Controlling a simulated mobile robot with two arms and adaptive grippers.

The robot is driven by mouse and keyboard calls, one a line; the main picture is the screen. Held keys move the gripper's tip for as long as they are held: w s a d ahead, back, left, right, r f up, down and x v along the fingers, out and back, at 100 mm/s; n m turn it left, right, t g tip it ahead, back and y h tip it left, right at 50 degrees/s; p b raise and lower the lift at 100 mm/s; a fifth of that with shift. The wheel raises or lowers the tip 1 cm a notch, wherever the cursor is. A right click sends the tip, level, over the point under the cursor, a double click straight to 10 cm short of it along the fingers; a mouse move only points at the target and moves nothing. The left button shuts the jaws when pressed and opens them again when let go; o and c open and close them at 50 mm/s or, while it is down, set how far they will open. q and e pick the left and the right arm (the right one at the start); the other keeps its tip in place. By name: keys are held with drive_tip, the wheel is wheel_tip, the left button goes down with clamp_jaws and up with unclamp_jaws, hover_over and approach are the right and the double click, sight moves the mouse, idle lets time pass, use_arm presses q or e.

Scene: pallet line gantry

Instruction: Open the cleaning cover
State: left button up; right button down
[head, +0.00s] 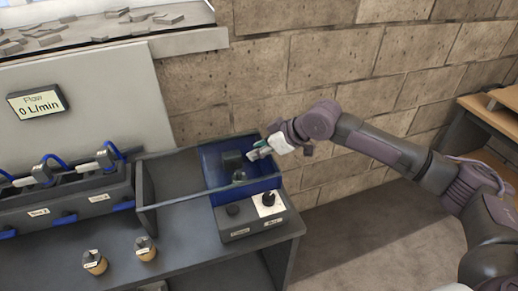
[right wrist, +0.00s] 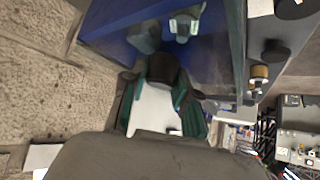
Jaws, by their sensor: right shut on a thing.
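The cleaning cover appears to be the blue see-through box (head: 212,168) at the right end of the bench in the head view. Dark parts show inside or behind it. My right gripper (head: 256,153) reaches it from the right, at its upper right side. In the right wrist view the blue panel (right wrist: 112,28) fills the upper middle. There the fingers (right wrist: 163,80) are shut on a dark rounded piece (right wrist: 162,67), seemingly the cover's handle. The exact contact is partly hidden by the gripper. My left gripper is not in view.
A grey control box (head: 238,230) with a dark knob and a white-plated switch (head: 268,203) stands before the cover. An open grey frame (head: 175,183) adjoins its left. Two small labelled jars (head: 146,248) stand on the bench. A display (head: 38,103) reads 0 L/min. A brick wall rises behind.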

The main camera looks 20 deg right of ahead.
drive_tip(key=shift+a, duration=0.1)
drive_tip(key=shift+a+r, duration=0.1)
drive_tip(key=shift+a, duration=0.2)
drive_tip(key=a+p, duration=0.6)
drive_tip(key=a, duration=1)
drive_tip(key=shift+s+a+p, duration=0.25)
drive_tip(key=shift+p, duration=0.05)
drive_tip(key=c, duration=0.9)
unclamp_jaws()
drive_tip(key=shift+o, duration=0.2)
